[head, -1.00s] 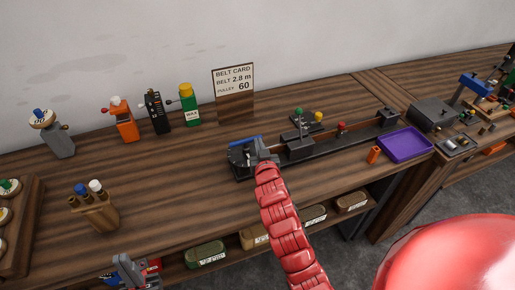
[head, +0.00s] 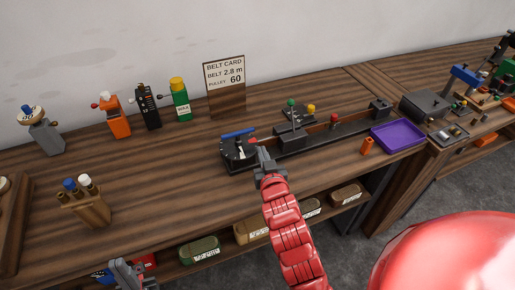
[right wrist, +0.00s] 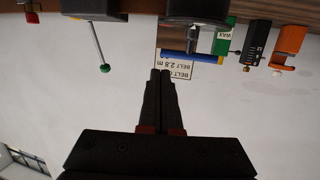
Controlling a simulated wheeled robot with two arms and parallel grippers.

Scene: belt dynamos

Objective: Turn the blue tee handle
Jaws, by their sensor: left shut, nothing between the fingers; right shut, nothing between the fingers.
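The blue tee handle (head: 238,133) is a blue bar on top of a round black base (head: 238,158) with a dial, at the left end of the black rail. In the right wrist view, which is upside down, the blue bar (right wrist: 178,55) crosses a grey stem, with a yellow spot near one end. My right gripper (head: 262,152) is shut and empty, just right of and in front of the base. Its fingers (right wrist: 160,72) appear beside the bar; whether they touch it I cannot tell. My left gripper (head: 122,266) is shut and empty, low at the front left.
A black rail (head: 340,130) carries a green-topped lever (head: 291,103) and red and yellow knobs. A belt card (head: 224,75) stands behind.

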